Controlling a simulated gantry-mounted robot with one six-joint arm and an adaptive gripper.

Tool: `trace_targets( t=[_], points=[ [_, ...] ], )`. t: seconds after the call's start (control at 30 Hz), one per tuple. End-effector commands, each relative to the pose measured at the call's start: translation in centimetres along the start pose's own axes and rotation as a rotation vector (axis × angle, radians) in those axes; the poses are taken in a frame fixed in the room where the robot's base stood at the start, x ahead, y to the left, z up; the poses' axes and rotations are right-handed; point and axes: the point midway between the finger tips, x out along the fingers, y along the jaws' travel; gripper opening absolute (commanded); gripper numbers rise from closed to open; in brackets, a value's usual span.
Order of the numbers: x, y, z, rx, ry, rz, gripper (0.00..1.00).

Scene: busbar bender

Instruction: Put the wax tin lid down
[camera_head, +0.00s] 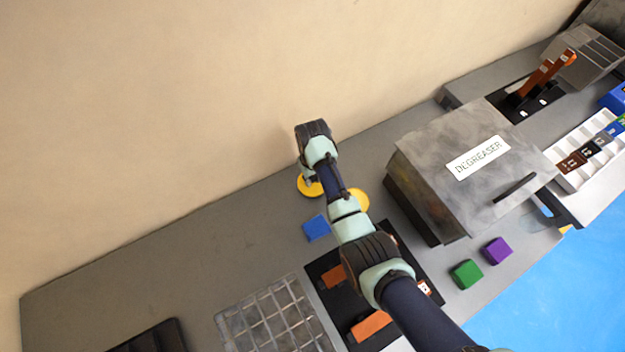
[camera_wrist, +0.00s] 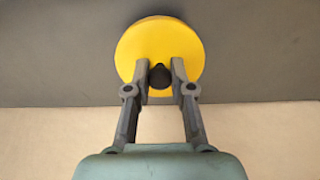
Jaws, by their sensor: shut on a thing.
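The wax tin lid is a round yellow disc with a dark knob in its middle; it shows in the wrist view (camera_wrist: 160,38) and in the head view (camera_head: 307,190). My gripper (camera_wrist: 160,74) is shut on the knob, one finger on each side. In the head view my gripper (camera_head: 309,179) is mostly hidden by my wrist, over the grey bench near the wall. I cannot tell whether the lid touches the bench. A second round yellow thing (camera_head: 358,201), perhaps the tin, is to the right, partly hidden by my arm.
A blue block (camera_head: 316,228) lies just below the lid on the bench. A large grey degreaser box (camera_head: 440,165) stands to the right. A wire grid tray (camera_head: 270,318) and a black fixture with orange parts (camera_head: 333,277) are nearer. The bench left of the lid is clear.

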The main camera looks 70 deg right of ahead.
Motion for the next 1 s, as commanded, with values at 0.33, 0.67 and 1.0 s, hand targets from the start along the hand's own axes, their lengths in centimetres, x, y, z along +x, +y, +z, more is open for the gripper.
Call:
trace_targets(
  t=[0.33, 0.67, 1.0],
  points=[
    [2.7, 0.0, 0.0, 0.000, -0.001, 0.000, 0.00],
    [3.0, 0.0, 0.0, 0.000, -0.001, 0.000, 0.48],
    [2.2, 0.0, 0.0, 0.000, 0.001, 0.000, 0.48]
  ],
)
